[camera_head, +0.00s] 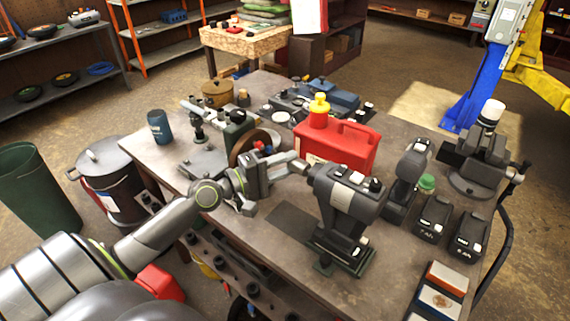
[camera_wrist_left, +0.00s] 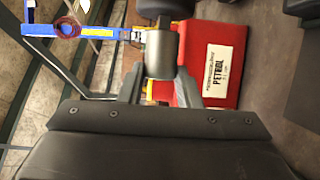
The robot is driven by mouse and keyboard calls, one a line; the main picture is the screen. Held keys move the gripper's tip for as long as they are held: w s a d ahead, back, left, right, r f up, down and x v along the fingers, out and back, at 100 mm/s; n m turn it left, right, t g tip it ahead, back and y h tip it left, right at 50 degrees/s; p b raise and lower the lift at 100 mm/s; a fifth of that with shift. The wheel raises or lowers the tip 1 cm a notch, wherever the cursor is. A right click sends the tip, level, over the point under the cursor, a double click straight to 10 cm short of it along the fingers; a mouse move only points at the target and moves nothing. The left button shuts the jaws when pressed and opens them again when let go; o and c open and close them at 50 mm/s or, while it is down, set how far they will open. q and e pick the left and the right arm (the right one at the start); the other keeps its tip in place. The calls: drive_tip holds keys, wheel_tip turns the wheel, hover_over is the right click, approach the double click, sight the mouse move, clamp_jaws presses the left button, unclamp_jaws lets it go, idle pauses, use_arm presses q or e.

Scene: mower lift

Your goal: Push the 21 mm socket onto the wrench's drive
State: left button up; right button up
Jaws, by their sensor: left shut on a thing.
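The cordless impact wrench (camera_head: 350,197) stands upright on the bench, its nose pointing left towards my left gripper (camera_head: 299,164). In the left wrist view, my left gripper (camera_wrist_left: 160,88) is shut on a grey cylindrical socket (camera_wrist_left: 161,53). A dark rounded part, likely the wrench's nose (camera_wrist_left: 165,8), shows just beyond the socket at the top edge. The socket is nearly hidden in the head view, and its size mark cannot be read. Whether socket and drive touch, I cannot tell. My right gripper is not in view.
A red petrol can (camera_head: 338,146) stands close behind the gripper; it also fills part of the left wrist view (camera_wrist_left: 222,60). A drill (camera_head: 405,180) and battery packs (camera_head: 432,218) stand right of the wrench. Bare bench lies in front.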

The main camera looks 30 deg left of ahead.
use_arm(q)
drive_tip(key=shift+d+p, duration=0.5)
drive_tip(key=shift+d, duration=0.25)
idle(0.8)
drive_tip(key=o, duration=1.1)
drive_tip(key=shift+a, duration=0.1)
drive_tip(key=shift+s, duration=0.1)
